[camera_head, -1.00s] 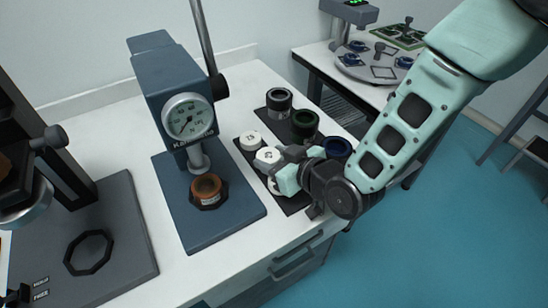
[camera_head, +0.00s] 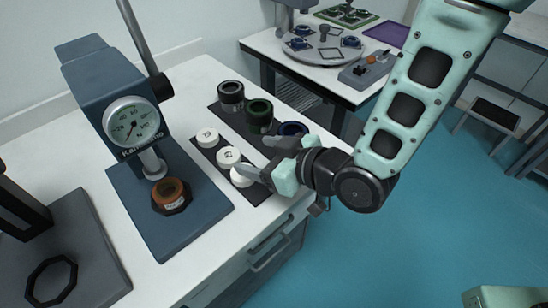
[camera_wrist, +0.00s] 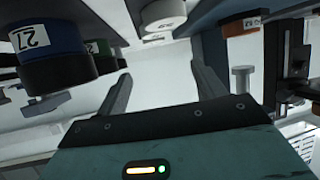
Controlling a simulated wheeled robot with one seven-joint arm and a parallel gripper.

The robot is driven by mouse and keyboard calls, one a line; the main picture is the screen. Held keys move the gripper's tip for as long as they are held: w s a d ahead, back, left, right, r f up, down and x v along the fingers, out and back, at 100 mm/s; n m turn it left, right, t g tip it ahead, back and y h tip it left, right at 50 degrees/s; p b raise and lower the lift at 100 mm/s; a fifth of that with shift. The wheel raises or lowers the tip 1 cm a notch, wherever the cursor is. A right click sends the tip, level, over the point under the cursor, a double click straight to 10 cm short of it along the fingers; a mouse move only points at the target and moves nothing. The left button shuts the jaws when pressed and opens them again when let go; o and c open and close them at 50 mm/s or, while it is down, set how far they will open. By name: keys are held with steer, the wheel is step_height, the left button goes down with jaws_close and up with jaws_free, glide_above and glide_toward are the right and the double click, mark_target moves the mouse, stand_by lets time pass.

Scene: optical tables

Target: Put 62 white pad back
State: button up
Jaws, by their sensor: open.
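Several round white pads are on a dark mat (camera_head: 262,188) in the head view. One pad (camera_head: 207,137) is at the back, one (camera_head: 228,156) in the middle, and the front pad (camera_head: 240,177) is partly hidden by my gripper. I cannot read which is 62. My gripper (camera_head: 262,170) is open, with its fingers at the front pad's right side. In the wrist view, my gripper (camera_wrist: 160,85) shows an empty gap between its fingers. A white pad (camera_wrist: 158,34) appears above that gap in the picture.
A blue press (camera_head: 90,90) with a dial stands left, an orange ring (camera_head: 171,193) on its base. Dark, green and blue jars (camera_head: 231,95) stand behind the pads. A blue jar labelled 27 (camera_wrist: 52,58) is close to my gripper in the wrist view. A second table (camera_head: 290,62) stands behind.

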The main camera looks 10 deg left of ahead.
steer(key=shift+v, duration=1.7)
steer(key=shift+r, duration=0.1)
steer(key=shift+w+d+h, duration=0.1)
steer(key=shift+d+h, duration=0.2)
steer(key=shift+h, duration=0.1)
steer(key=s+d+r+m+g+h, duration=0.2)
steer(key=s+d+h, duration=0.3)
steer(key=d, duration=0.3)
steer(key=s+d+r+m+g+h, duration=0.2)
steer(key=s+d+r+g+h, duration=0.2)
steer(key=s+d, duration=0.3)
steer(key=d+h, duration=0.1)
steer(key=d, duration=0.1)
steer(key=shift+d+r+m, duration=0.3)
steer(key=shift+r, duration=0.05)
